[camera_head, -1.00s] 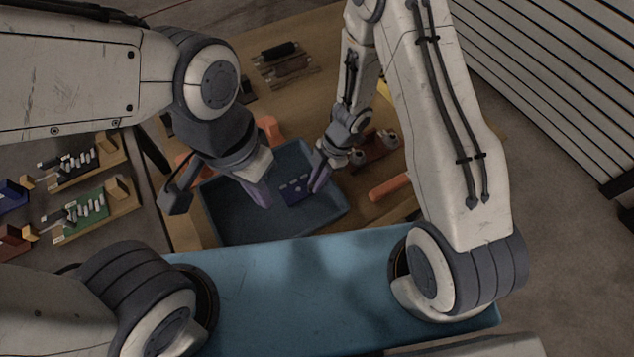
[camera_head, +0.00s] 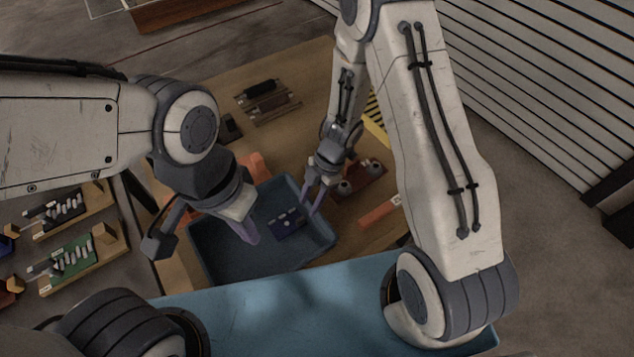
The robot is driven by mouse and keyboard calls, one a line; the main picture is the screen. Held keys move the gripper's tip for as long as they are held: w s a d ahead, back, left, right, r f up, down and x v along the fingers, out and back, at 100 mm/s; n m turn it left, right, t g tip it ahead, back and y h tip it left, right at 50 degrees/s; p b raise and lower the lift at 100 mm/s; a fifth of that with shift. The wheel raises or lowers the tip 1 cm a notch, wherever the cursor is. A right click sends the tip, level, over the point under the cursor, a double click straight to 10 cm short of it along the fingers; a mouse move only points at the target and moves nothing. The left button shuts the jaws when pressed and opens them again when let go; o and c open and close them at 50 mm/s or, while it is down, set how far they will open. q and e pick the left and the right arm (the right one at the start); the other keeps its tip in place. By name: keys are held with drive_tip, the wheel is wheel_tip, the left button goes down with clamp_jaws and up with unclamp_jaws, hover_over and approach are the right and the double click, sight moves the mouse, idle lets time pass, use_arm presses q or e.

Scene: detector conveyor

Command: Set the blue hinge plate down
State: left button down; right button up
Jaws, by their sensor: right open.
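The blue hinge plate (camera_head: 286,223), dark blue with several pale marks along it, lies in the right part of the grey-blue tray (camera_head: 213,262). My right gripper (camera_head: 309,207) is open at the plate's right end, with its two purple fingers apart. Whether a finger touches the plate is too small to tell. My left gripper (camera_head: 248,233) hangs over the tray, left of the plate. Its purple fingers overlap in this view, so its opening is hidden.
A reddish-brown part with round grey knobs (camera_head: 360,184) and an orange bar (camera_head: 380,213) lie right of the tray on the wooden table (camera_head: 300,120). Dark parts (camera_head: 266,97) lie at the back. Boards with small parts (camera_head: 75,262) stand at the left.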

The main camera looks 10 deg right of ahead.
drive_tip(key=w+r+m+t+h, duration=0.1)
drive_tip(key=w+r+m+t, duration=0.15)
drive_tip(key=r, duration=0.45)
drive_tip(key=w+a+r+m+t+h, duration=0.1)
drive_tip(key=w+r+m+t, duration=0.15)
drive_tip(key=r, duration=0.35)
drive_tip(key=w+r+m+t+h, duration=0.1)
drive_tip(key=w+r+m+t, duration=0.2)
drive_tip(key=r, duration=0.4)
drive_tip(key=s+a+r+m+g, duration=0.1)
drive_tip(key=s+r+m+g, duration=0.2)
drive_tip(key=s, duration=0.9)
drive_tip(key=s+r+m+g, duration=0.3)
drive_tip(key=s+m, duration=0.1)
drive_tip(key=s, duration=0.9)
drive_tip(key=shift+a+p, duration=0.4)
drive_tip(key=shift+p, duration=0.05)
